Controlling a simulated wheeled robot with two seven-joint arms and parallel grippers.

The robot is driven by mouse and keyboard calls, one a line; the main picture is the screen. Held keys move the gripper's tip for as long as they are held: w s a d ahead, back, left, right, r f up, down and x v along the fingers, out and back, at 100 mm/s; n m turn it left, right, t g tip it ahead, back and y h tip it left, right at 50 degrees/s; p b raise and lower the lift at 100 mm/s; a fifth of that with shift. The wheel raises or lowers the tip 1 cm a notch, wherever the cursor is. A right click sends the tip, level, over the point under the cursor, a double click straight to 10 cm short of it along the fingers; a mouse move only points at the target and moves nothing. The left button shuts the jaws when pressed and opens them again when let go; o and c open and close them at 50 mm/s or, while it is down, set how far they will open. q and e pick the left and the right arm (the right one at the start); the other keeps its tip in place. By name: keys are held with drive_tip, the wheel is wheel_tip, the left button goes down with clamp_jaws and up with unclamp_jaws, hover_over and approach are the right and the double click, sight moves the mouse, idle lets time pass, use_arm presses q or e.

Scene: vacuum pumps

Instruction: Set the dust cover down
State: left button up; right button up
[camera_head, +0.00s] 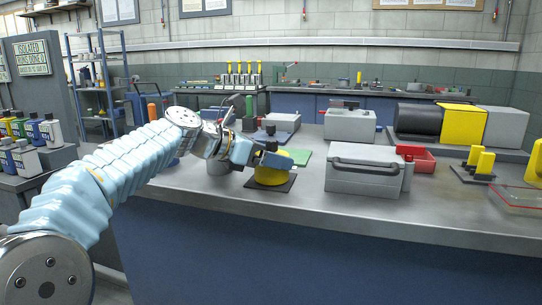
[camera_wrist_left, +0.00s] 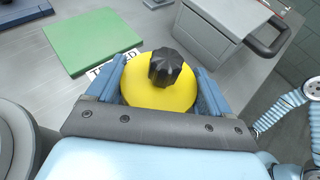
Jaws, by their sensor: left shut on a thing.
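The dust cover (camera_head: 270,176) is a round yellow cap with a black ribbed knob on top. It also shows large in the left wrist view (camera_wrist_left: 160,97), with the knob (camera_wrist_left: 165,66) facing the camera. My left gripper (camera_head: 271,160) is shut on it, with a blue finger at each side of the yellow rim. The cover is at a dark square mat (camera_head: 286,186) on the grey bench; I cannot tell whether it touches it. My right gripper is not in view.
A grey case with a handle (camera_head: 362,182) stands close on the right. A grey cylinder (camera_head: 217,167) is left of the cover. The bench's front edge (camera_head: 330,215) is near.

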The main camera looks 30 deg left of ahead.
use_arm(q)
drive_tip(key=shift+f, duration=0.1)
drive_tip(key=o, duration=0.9)
drive_tip(key=v, duration=1.3)
drive_tip(key=shift+s+a+r, duration=0.1)
drive_tip(key=shift+s+r, duration=0.15)
drive_tip(key=shift+s, duration=0.05)
clamp_jaws()
drive_tip(key=shift+p, duration=0.3)
